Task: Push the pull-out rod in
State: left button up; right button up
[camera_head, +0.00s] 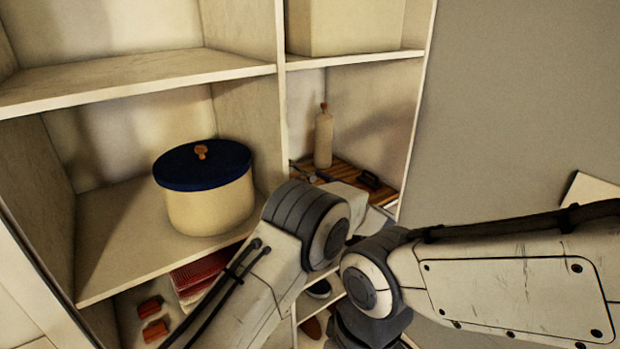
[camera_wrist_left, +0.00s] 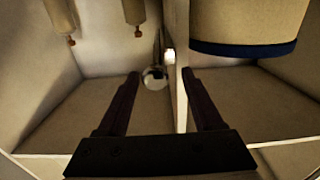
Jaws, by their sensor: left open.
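In the left wrist view a thin metal rod with a shiny round knob (camera_wrist_left: 155,78) shows just left of the upright shelf divider (camera_wrist_left: 174,95); I take it for the pull-out rod. My left gripper (camera_wrist_left: 162,73) is open, and the knob appears between its two dark fingers. I cannot tell how far it is from the fingers. In the head view my left arm hides its own fingers and the rod's knob. My right gripper is not in view.
A cream pot with a blue lid (camera_head: 205,205) stands in the left compartment. A pale bottle (camera_head: 323,138) and a wooden board (camera_head: 350,177) are in the right compartment. Red items (camera_head: 195,275) lie on the lower shelf. A grey wall (camera_head: 520,110) is at the right.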

pick_arm(q)
jog(key=shift+d, duration=0.25)
jog(key=shift+c, duration=0.6)
jog(key=shift+d, duration=0.15)
grip_shut()
dwell(0.4)
